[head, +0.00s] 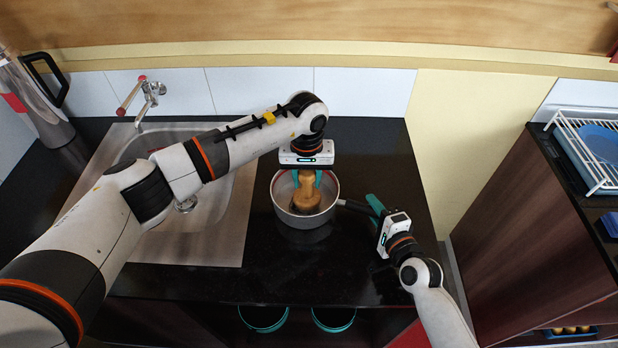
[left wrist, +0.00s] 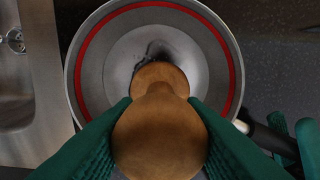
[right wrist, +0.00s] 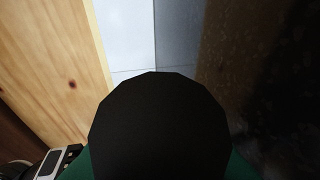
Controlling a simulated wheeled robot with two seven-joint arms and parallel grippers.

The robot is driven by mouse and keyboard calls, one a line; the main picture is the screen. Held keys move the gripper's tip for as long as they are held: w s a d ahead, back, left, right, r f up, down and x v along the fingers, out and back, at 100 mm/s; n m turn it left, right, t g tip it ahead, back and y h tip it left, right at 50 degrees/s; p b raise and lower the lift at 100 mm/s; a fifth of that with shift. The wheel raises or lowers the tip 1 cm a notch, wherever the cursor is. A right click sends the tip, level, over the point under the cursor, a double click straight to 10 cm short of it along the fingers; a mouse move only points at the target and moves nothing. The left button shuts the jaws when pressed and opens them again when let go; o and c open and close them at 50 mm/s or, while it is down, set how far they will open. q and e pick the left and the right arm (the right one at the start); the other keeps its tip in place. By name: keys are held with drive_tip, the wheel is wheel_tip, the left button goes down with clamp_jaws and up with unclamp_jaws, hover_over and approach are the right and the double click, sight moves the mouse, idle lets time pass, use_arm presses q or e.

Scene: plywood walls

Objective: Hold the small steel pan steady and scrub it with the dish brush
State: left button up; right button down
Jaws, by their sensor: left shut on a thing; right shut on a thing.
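The small steel pan (head: 302,219) stands on the dark counter right of the sink, its black handle (head: 356,207) pointing right. My left gripper (head: 307,182) is above the pan, shut on the wooden dish brush (head: 307,196). The brush is upright inside the pan; its bristles are hidden under the wood. In the left wrist view the brush (left wrist: 160,130) is between the green fingers, and a dark smudge (left wrist: 160,50) shows on the pan floor (left wrist: 205,65) beyond it. My right gripper (head: 372,212) is shut on the handle's end, whose black form (right wrist: 160,125) fills the right wrist view.
A steel sink (head: 215,240) with a faucet (head: 148,98) lies left of the pan, under my left arm. A steel jug (head: 35,105) stands at far left. A white dish rack (head: 580,150) sits on the right cabinet. The counter (head: 365,145) behind the pan is clear.

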use_arm(q)
drive_tip(key=shift+w+a, duration=1.1)
drive_tip(key=shift+a, duration=0.1)
drive_tip(key=shift+w+d, duration=0.1)
drive_tip(key=shift+w, duration=0.05)
drive_tip(key=shift+s+d, duration=1.75)
drive_tip(key=shift+d, duration=0.1)
drive_tip(key=shift+w+a, duration=1.85)
drive_tip(key=shift+a, duration=0.15)
wheel_tip(320, 180, up, 8)
drive_tip(key=shift+s, duration=0.15)
drive_tip(key=shift+s+a+f, duration=0.1)
